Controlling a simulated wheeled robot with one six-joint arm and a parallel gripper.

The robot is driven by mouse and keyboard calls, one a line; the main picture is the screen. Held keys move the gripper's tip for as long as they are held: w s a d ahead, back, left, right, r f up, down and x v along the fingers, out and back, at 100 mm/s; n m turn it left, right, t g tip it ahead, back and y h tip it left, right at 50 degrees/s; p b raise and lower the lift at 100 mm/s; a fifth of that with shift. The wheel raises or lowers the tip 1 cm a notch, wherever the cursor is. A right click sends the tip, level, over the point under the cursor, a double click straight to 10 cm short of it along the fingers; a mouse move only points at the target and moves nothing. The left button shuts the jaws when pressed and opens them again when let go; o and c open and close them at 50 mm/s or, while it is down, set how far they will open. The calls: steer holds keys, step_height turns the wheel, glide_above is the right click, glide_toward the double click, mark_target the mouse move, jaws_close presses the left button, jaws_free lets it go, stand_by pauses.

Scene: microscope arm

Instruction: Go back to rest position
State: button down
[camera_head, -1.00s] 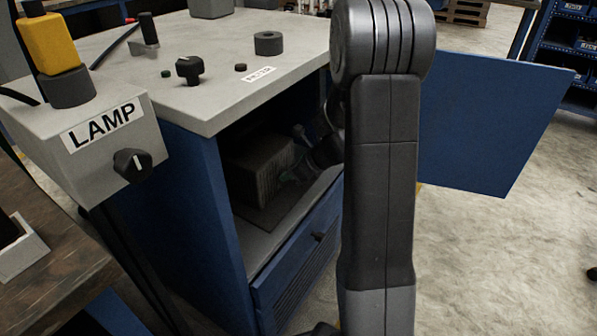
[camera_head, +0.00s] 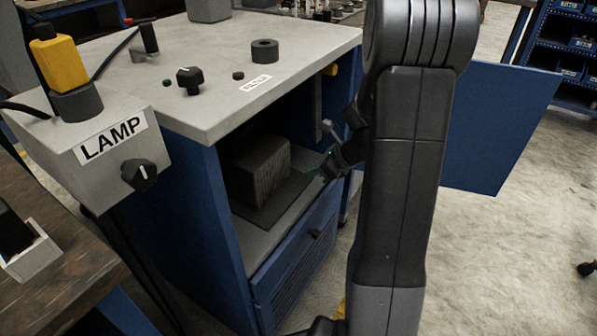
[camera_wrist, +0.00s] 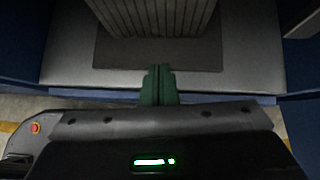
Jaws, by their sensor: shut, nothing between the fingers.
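My gripper (camera_wrist: 158,85) shows in the wrist view with its green fingers together and nothing between them. In the head view my gripper (camera_head: 312,173) is at the open front of the blue cabinet (camera_head: 203,215), partly hidden by my wrist. A dark ribbed block (camera_head: 258,172) stands on a dark mat (camera_head: 283,200) inside the cabinet. In the wrist view the ribbed block (camera_wrist: 150,14) is ahead of my fingers, with a gap between them. My upper arm covers part of the head view.
The open blue door (camera_head: 500,135) stands to the right, behind my arm. The LAMP box (camera_head: 95,150) is at the left, near a wooden bench (camera_head: 60,285). The cabinet's grey top (camera_head: 220,95) overhangs the compartment. Bare floor lies at the right.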

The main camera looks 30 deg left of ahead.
steer(key=shift+p+v, duration=0.35)
steer(key=shift+v, duration=1.35)
steer(key=shift+f, duration=0.1)
steer(key=b, duration=0.4)
glide_toward(277, 181)
step_height(277, 181, down, 3)
steer(key=shift+s+f, duration=0.15)
steer(key=shift+f, duration=0.05)
steer(key=a, duration=0.4)
steer(key=shift+s+a, duration=0.1)
steer(key=shift+a, duration=0.1)
steer(key=shift+d+f+b, duration=0.2)
steer(key=shift+d+b, duration=0.15)
steer(key=shift+b, duration=0.25)
steer(key=shift+d+r, duration=0.25)
steer(key=shift+d, duration=0.45)
